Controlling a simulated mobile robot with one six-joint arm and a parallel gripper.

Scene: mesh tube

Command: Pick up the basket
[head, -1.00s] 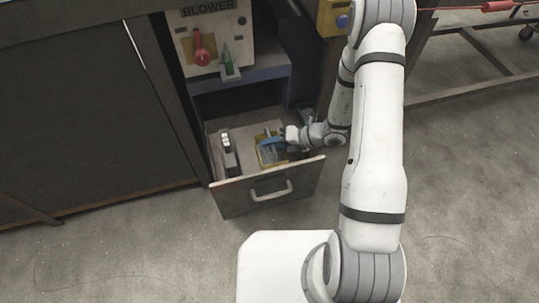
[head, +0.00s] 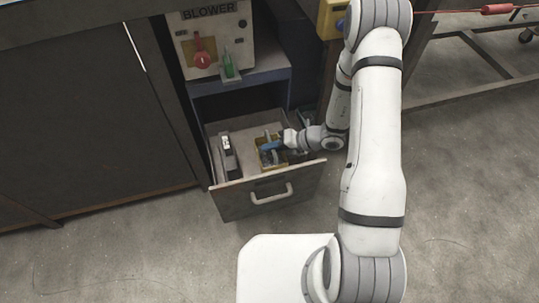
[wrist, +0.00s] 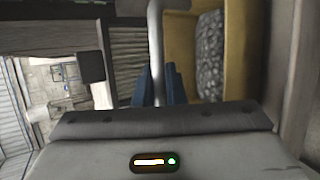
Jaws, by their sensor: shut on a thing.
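The basket (head: 264,159) is yellow with a grey handle and sits in the open drawer, partly hidden by my gripper. In the wrist view its yellow wall (wrist: 181,60) and rough grey contents (wrist: 210,55) show at right. My gripper (head: 271,146) reaches into the drawer from the right, over the basket. In the wrist view the blue fingers (wrist: 158,85) are shut on the pale grey handle (wrist: 156,45), one on each side of it.
The open drawer (head: 233,197) has a front panel with a pale pull handle. A dark-and-white object (head: 229,157) lies at its left. A blower box (head: 202,62) with a red knob stands on the shelf above. The floor in front is clear.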

